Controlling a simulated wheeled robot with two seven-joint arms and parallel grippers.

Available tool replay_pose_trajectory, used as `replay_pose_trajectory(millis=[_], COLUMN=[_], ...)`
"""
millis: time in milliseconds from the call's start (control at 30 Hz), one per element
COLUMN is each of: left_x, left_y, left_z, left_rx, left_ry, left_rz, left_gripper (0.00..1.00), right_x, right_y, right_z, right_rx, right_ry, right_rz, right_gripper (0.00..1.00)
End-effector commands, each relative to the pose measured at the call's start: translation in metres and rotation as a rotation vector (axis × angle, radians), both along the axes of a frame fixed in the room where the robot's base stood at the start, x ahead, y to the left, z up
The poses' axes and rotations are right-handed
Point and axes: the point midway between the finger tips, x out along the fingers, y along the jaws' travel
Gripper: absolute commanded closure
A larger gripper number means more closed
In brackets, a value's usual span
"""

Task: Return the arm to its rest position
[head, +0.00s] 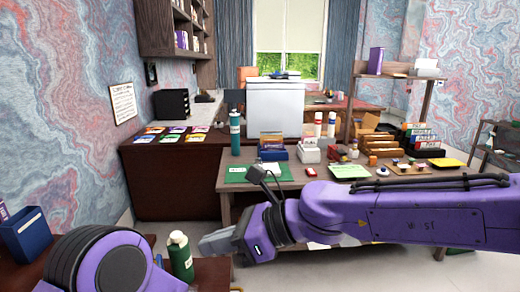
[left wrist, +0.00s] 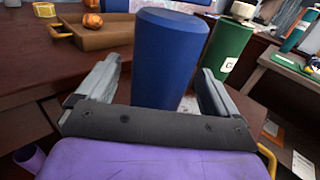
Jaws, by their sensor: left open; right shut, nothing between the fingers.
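My right arm reaches in from the right in the head view, across the front of the desk. Its gripper (head: 210,243) points left, is shut and holds nothing. It is close to the green bottle (head: 180,257) in the picture; the gap in depth is unclear. My left gripper does not show in the head view, where a purple part of my arm fills the bottom left. In the left wrist view my left gripper (left wrist: 160,72) is open. A dark blue cylinder (left wrist: 170,55) stands upright between its fingers in the picture; its lower end is hidden behind the gripper.
In the head view the desk (head: 235,193) holds books, boxes and bottles. A blue bin (head: 27,235) is at left.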

Motion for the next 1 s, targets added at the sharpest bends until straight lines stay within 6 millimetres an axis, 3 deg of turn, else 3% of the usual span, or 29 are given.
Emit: replay_pose_trajectory(millis=[200, 400, 800, 1000], left_x=[-0.037, -0.058, -0.06, -0.043], left_y=[-0.044, -0.068, -0.07, -0.049], left_z=[0.0, 0.0, 0.0, 0.0], left_rx=[0.001, 0.001, 0.001, 0.0], left_ry=[0.002, 0.001, 0.001, 0.0], left_rz=[-0.005, -0.001, 0.001, 0.004], left_gripper=[0.06, 0.06, 0.06, 0.06], right_x=[0.0, 0.0, 0.0, 0.0], right_y=[0.0, 0.0, 0.0, 0.0], right_z=[0.0, 0.0, 0.0, 0.0], right_rx=[0.0, 0.0, 0.0, 0.0], right_ry=[0.0, 0.0, 0.0, 0.0], right_rz=[0.0, 0.0, 0.0, 0.0], right_gripper=[1.0, 1.0, 1.0, 1.0])
